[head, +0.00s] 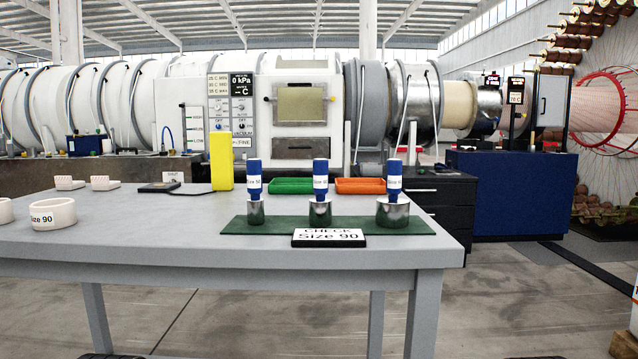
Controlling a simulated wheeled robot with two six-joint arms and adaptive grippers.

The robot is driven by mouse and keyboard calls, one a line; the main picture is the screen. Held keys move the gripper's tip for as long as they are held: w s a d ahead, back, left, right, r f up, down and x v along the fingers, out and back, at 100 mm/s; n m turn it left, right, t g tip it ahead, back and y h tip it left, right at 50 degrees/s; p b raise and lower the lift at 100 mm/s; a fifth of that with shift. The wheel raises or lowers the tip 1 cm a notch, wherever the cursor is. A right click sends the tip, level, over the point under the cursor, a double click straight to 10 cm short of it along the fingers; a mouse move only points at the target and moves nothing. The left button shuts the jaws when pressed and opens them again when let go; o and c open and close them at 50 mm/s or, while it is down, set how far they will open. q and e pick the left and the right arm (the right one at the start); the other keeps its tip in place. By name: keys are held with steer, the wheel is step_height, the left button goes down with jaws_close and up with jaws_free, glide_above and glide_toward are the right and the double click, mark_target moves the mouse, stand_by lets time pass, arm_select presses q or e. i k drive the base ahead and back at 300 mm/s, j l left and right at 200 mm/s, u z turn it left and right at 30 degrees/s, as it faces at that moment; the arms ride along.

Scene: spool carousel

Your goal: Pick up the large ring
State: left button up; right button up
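A white ring (53,215) marked "Size 90" lies flat on the grey table (170,228) near its left side. A second white ring (5,210) is cut off by the left picture edge, so I cannot compare their sizes fully. Three plug gauges with blue handles and metal ends stand upright on a green mat: a left one (255,192), a middle one (320,192) and a wider right one (393,200). A sign (329,237) at the mat's front edge reads "CHECK Size 90". Neither of my grippers is in view.
A yellow block (221,161) stands upright at the table's back. Behind the gauges are a green tray (291,186) and an orange tray (361,186). A small dark device (159,187) and two white blocks (70,183) lie at the back left. The table's front middle-left is clear.

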mark_target(58, 213)
steer(key=u, duration=1.25)
